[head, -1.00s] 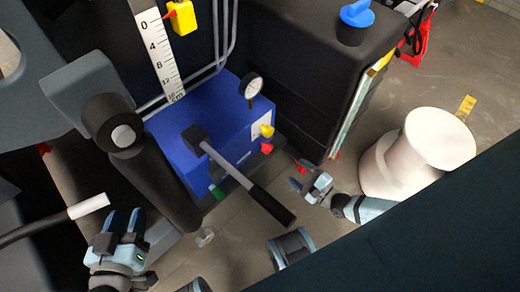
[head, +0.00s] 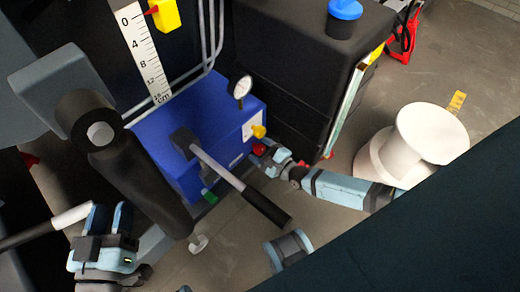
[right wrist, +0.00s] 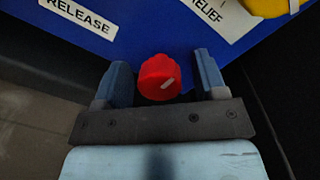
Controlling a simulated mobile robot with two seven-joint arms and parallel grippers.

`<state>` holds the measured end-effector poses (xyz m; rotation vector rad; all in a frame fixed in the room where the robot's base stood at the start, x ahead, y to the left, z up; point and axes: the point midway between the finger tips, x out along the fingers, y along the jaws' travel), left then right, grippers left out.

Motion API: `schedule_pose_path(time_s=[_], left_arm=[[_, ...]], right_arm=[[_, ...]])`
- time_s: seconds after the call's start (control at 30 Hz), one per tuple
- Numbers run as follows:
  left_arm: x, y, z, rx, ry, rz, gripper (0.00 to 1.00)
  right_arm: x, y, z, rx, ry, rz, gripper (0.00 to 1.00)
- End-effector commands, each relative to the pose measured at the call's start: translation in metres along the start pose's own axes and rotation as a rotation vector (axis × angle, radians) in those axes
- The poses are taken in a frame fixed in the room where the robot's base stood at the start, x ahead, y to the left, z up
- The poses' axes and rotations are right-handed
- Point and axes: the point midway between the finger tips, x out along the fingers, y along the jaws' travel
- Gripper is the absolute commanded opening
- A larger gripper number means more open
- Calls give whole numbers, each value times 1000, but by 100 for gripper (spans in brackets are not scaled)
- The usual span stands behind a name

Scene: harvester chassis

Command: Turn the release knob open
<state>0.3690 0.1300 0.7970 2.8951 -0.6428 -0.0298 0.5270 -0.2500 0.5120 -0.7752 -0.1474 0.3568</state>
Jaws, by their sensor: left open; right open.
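The release knob is a red ribbed knob with a pale slanted mark, on the blue box (head: 165,130). In the right wrist view the red knob (right wrist: 160,78) sits between the two open fingers of my right gripper (right wrist: 160,85), with a gap on each side. A "RELEASE" label (right wrist: 78,14) is above it to the left. In the head view the red knob (head: 259,150) shows at the tips of my right gripper (head: 268,153), low on the box's right face. My left gripper (head: 108,220) is open and empty at the lower left.
A yellow knob (head: 258,131) is just above the red one, beside a "RELIEF" label (right wrist: 212,12). A black-handled lever (head: 240,188) sticks out in front of the box. A gauge (head: 241,88) tops the box. A black cabinet (head: 290,75) stands behind, and a white spool-shaped stool (head: 415,150) at right.

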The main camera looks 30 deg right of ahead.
Motion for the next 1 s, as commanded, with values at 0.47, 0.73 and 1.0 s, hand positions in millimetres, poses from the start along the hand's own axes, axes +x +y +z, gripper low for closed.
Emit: schedule_pose_path(time_s=[0.47,0.73,1.0], left_arm=[[1,0,0,6,1,4,43],[1,0,0,8,-6,3,43],[0,-4,9,12,-54,-14,43]], right_arm=[[0,0,0,0,0,0,16],[0,0,0,-36,1,1,16],[-1,0,1,-192,7,6,16]])
